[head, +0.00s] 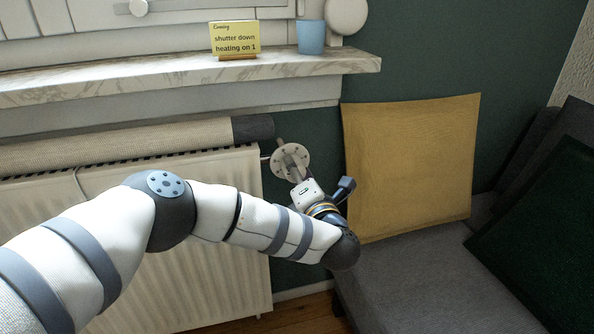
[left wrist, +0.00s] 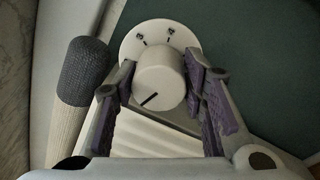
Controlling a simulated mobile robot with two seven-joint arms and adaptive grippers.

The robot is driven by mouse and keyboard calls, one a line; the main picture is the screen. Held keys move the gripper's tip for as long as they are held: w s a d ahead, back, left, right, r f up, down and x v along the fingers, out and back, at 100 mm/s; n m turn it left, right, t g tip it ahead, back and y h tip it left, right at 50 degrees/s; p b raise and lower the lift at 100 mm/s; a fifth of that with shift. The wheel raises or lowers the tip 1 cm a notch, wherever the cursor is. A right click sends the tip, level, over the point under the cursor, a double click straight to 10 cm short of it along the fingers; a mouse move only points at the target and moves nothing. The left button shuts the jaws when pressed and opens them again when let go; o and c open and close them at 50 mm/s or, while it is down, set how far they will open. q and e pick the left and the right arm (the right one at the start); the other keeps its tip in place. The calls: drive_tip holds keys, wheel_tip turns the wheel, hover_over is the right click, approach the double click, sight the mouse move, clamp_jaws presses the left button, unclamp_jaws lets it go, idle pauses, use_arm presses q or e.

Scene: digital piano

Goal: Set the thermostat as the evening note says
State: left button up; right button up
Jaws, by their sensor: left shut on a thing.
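The yellow note (head: 234,38) stands on the window sill and reads "shutter down" and "heating on 1"; its small top word looks like "Evening". The thermostat (head: 281,163) is a pale round dial at the radiator's upper right end, partly hidden by my gripper. In the left wrist view its white knob (left wrist: 160,82) has a dark line pointing to the lower left. Two small marks on the disc show above the knob; I cannot read them surely. My left gripper (head: 290,161) is shut on the knob, a purple-padded finger on each side. My right gripper is not in view.
The white radiator (head: 215,285) stands under the marble sill (head: 120,76). A beige roll with a dark end (head: 253,128) lies along its top, left of the thermostat. A blue cup (head: 311,37) stands beside the note. A yellow cushion (head: 412,165) leans close on the right, on the grey sofa (head: 430,285).

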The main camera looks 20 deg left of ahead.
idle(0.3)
use_arm(q)
drive_tip(key=o, duration=1.2)
drive_tip(key=shift+c, duration=0.2)
drive_tip(key=v, duration=0.7)
drive_tip(key=shift+s+d, duration=0.15)
drive_tip(key=shift+s, duration=0.1)
